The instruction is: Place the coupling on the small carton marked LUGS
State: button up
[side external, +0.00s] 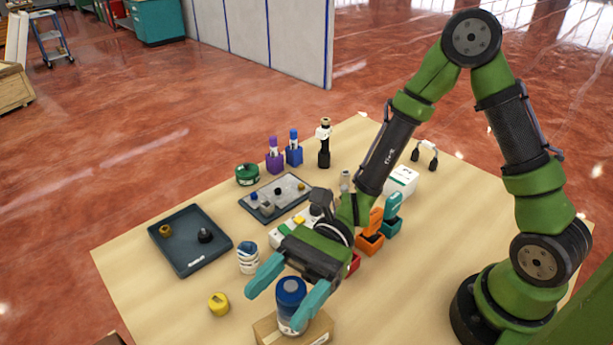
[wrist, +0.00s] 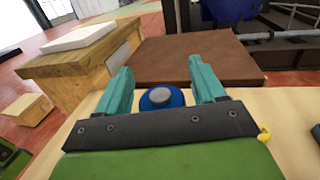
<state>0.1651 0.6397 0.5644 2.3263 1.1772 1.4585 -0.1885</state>
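My gripper (side external: 276,309) has teal fingers spread apart over the front of the table. I cannot tell for sure which part is the coupling. A brass-coloured fitting (side external: 165,230) and a black knobbed part (side external: 205,236) sit in the dark tray (side external: 187,264). A yellow part (side external: 218,303) lies left of my gripper.
A white-blue container (side external: 247,258) stands between the tray and my gripper. A grey tray (side external: 297,203) holds several small parts. Orange (side external: 369,243) and teal (side external: 391,214) bins and a white box (side external: 402,180) stand behind my gripper. The table's left front is mostly clear.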

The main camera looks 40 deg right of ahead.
jog(key=shift+r, duration=0.1)
jog(key=shift+w+d, duration=0.1)
jog(key=shift+d, duration=0.1)
jog(key=s+d+n+t+h, duration=0.2)
jog(key=d+n+h, duration=0.75)
jog(key=d, duration=0.85)
jog(key=d+r+t+h, duration=0.2)
jog(key=r+t, duration=0.1)
jog(key=w+d+r+n+t+h, duration=0.1)
jog(key=d+r+t+h, duration=0.1)
jog(key=d+r, duration=0.1)
jog(key=d+r+n+t+h, duration=0.1)
jog(key=d+r+t+h, duration=0.1)
jog(key=d+r+t, duration=0.1)
jog(key=shift+w+d+r+t, duration=0.1)
jog(key=shift+w+r+t, duration=0.2)
jog(key=shift+w+r, duration=0.15)
